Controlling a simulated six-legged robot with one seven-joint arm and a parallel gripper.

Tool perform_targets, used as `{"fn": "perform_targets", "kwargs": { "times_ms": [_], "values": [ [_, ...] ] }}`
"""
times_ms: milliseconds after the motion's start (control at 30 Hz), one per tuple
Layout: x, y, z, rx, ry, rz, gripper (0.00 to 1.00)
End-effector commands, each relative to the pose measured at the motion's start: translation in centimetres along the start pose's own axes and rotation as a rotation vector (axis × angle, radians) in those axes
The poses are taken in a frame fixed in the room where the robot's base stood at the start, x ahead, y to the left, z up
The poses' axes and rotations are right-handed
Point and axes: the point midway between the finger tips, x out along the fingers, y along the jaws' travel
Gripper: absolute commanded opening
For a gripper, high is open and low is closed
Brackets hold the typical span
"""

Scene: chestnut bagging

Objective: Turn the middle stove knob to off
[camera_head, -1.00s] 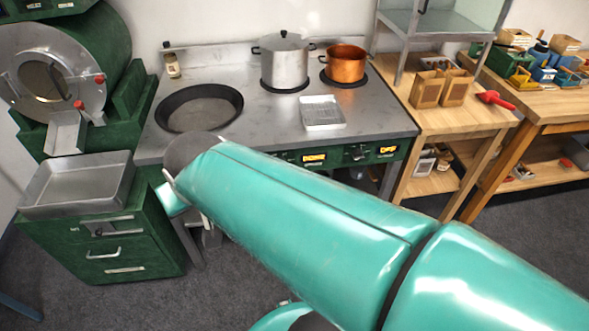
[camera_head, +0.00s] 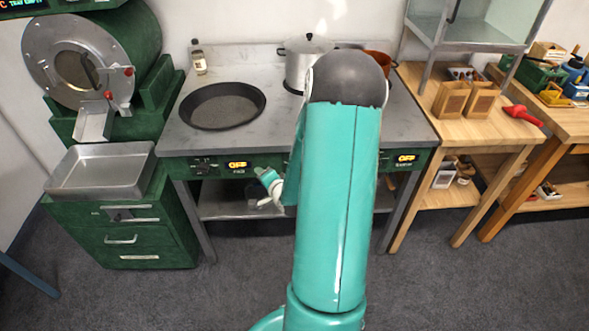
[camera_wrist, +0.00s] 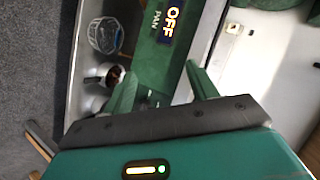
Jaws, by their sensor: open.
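The stove (camera_head: 225,135) has a green front panel (camera_head: 180,170) with knobs and lit displays. The left display (camera_head: 237,164) reads OFF above the word PAN, and this display also shows in the wrist view (camera_wrist: 172,20). The right display (camera_head: 406,158) reads OFF. My arm hides the middle knob and its display in the head view, and I cannot make out that knob in the wrist view. My gripper (camera_head: 268,186) is in front of the panel, right of the PAN display. In the wrist view my gripper (camera_wrist: 160,88) is open, its fingers apart with green panel beyond.
A black pan (camera_head: 222,106) and a steel pot (camera_head: 302,62) stand on the stove top; a copper pot (camera_head: 380,60) is partly hidden. A steel tray (camera_head: 100,172) lies on the green cabinet at left. A lower shelf (camera_head: 225,206) runs under the stove.

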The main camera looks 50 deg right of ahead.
Motion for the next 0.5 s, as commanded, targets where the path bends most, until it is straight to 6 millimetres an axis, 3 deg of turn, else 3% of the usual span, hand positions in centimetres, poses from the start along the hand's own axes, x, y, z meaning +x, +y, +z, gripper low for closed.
{"fn": "perform_targets", "kwargs": {
  "times_ms": [33,200,400,500],
  "values": [
    [0.2,2.1,-0.7,0.096,0.02,-0.026,0.58],
    [-0.1,6.7,-2.8,0.428,0.097,-0.18,0.58],
    [-2.0,11.0,-4.9,0.788,0.199,-0.393,0.58],
    [-3.0,12.2,-5.6,0.901,0.234,-0.475,0.58]
  ]
}}
